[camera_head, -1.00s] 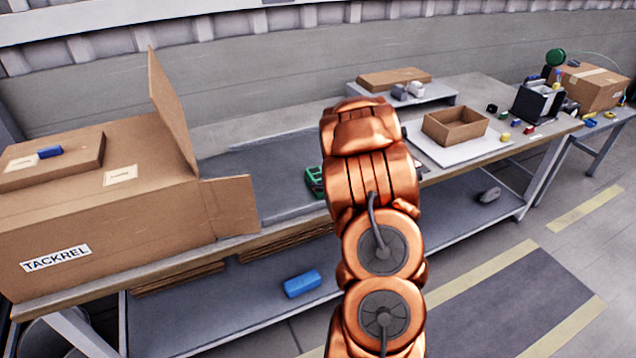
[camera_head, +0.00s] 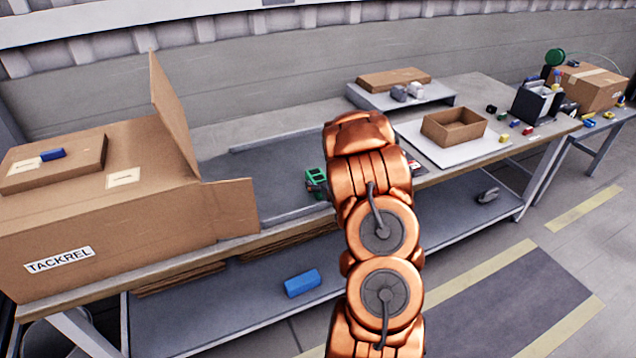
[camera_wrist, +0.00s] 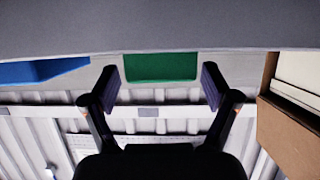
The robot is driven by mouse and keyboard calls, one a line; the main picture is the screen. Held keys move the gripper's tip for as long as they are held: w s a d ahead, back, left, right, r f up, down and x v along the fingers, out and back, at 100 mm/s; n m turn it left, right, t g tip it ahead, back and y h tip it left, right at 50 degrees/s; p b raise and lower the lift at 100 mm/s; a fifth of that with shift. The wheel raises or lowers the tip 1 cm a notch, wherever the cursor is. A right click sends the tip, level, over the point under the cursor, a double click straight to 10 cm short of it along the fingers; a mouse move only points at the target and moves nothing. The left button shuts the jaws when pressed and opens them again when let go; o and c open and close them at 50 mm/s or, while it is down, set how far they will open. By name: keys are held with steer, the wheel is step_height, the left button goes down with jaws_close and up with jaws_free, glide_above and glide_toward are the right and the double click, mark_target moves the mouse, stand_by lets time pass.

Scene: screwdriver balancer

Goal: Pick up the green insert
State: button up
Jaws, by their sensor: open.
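The green insert (camera_wrist: 160,68) shows in the wrist view as a plain green block against the grey surface at the top. My gripper (camera_wrist: 159,86) is open, with one dark finger on each side of the green block and a visible gap to both. No contact shows. In the head view a green piece (camera_head: 316,179) with openings sits on the workbench just left of my arm. I cannot tell if it is the same thing as the insert. My arm hides my gripper in the head view.
A blue block (camera_wrist: 42,70) lies left of the insert in the wrist view, and a cardboard box (camera_wrist: 292,130) stands at right. In the head view a large cardboard box (camera_head: 110,220) stands left on the workbench (camera_head: 250,185); an open carton (camera_head: 455,127) is at right.

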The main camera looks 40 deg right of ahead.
mark_target(320, 179)
steer(key=shift+p+x, duration=0.5)
steer(key=shift+x, duration=1.15)
steer(key=shift+c, duration=0.3)
steer(key=shift+a, duration=0.1)
steer(key=c, duration=1)
steer(key=shift+o, duration=0.2)
steer(key=shift+r, duration=0.15)
